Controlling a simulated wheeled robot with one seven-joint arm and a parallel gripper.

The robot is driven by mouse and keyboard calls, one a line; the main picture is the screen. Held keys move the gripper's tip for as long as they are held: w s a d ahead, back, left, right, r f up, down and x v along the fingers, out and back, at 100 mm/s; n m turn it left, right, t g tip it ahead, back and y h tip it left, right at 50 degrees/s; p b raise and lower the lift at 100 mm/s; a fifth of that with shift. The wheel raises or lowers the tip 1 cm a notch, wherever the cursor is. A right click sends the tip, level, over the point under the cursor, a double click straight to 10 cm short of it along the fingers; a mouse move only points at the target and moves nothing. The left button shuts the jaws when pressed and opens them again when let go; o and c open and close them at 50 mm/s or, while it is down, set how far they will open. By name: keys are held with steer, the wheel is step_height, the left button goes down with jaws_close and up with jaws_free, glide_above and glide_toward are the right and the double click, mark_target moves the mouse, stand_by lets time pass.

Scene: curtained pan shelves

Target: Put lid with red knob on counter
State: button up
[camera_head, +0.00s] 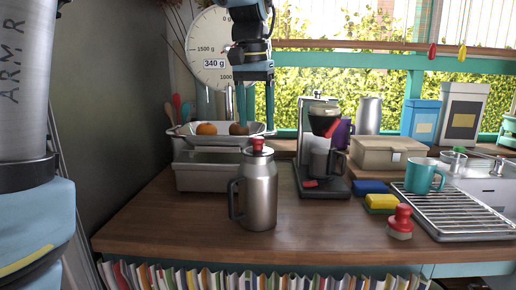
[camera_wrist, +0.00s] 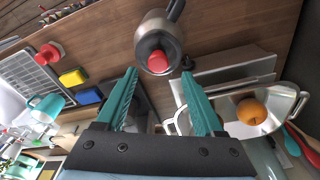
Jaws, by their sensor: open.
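A steel jug (camera_head: 259,195) with a dark handle stands upright on the wooden counter (camera_head: 170,228). Its lid has a red knob (camera_head: 258,145) and sits on top of the jug. In the wrist view the red knob (camera_wrist: 158,62) and the jug (camera_wrist: 158,32) show just beyond the fingertips. My gripper (camera_head: 245,122) is open and empty, with teal fingers pointing down, above and seemingly behind the jug in the head view. In the wrist view my gripper (camera_wrist: 157,76) has its fingers apart, on either side of the line to the knob, not touching it.
A small red-topped object (camera_head: 400,222), sponges (camera_head: 381,202), a wire drying rack (camera_head: 466,213) and a teal mug (camera_head: 423,176) are at right. A coffee machine (camera_head: 318,140) stands behind. The front left counter is clear.

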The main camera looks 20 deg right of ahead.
mark_target(258, 138)
step_height(258, 138, down, 4)
steer(key=shift+d+p, duration=0.15)
steer(key=shift+p, duration=0.3)
steer(key=shift+c, duration=0.2)
jaws_close()
